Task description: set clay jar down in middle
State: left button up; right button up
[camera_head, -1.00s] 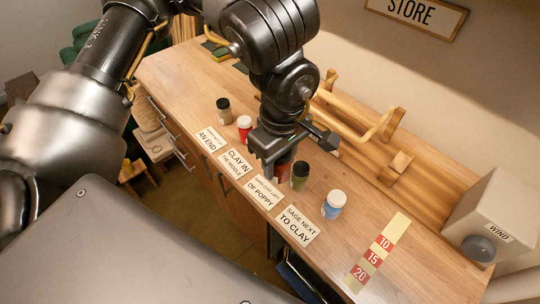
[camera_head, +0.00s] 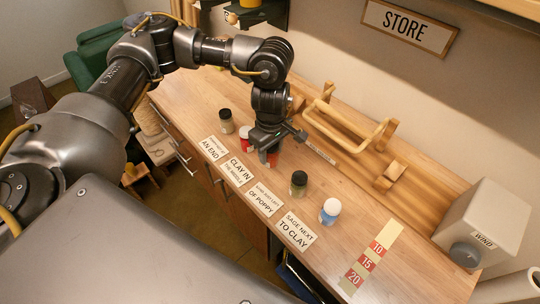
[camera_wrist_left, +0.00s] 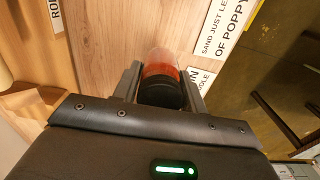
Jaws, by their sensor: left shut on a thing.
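My left gripper (camera_head: 268,150) points down over the table and is shut on the clay jar (camera_head: 272,159). In the wrist view the clay jar (camera_wrist_left: 163,82) has orange-red contents and a black cap between the two fingers. I cannot tell whether its base touches the wood. A red jar with a white cap (camera_head: 245,132) stands close on its left, partly hidden by the gripper. A dark jar with a black cap (camera_head: 226,121) stands further left. A green jar (camera_head: 299,184) and a blue jar with a white cap (camera_head: 330,211) stand to the right. My right gripper is not in view.
Label cards, including "CLAY IN THE MIDDLE" (camera_head: 241,170), line the front edge of the table (camera_head: 385,215). A wooden rack (camera_head: 345,125) runs along the back. A numbered strip (camera_head: 369,260) and a WIND box (camera_head: 485,222) are at the right.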

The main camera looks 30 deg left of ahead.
aim_at(270, 158)
pick_arm(q)
notch_tip(270, 158, down, 3)
jog(key=shift+w+a+f+p, duration=0.1)
jog(key=shift+f+p, duration=0.05)
jog(key=shift+p, duration=0.55)
jog(key=shift+f, duration=0.15)
jog(key=o, duration=1)
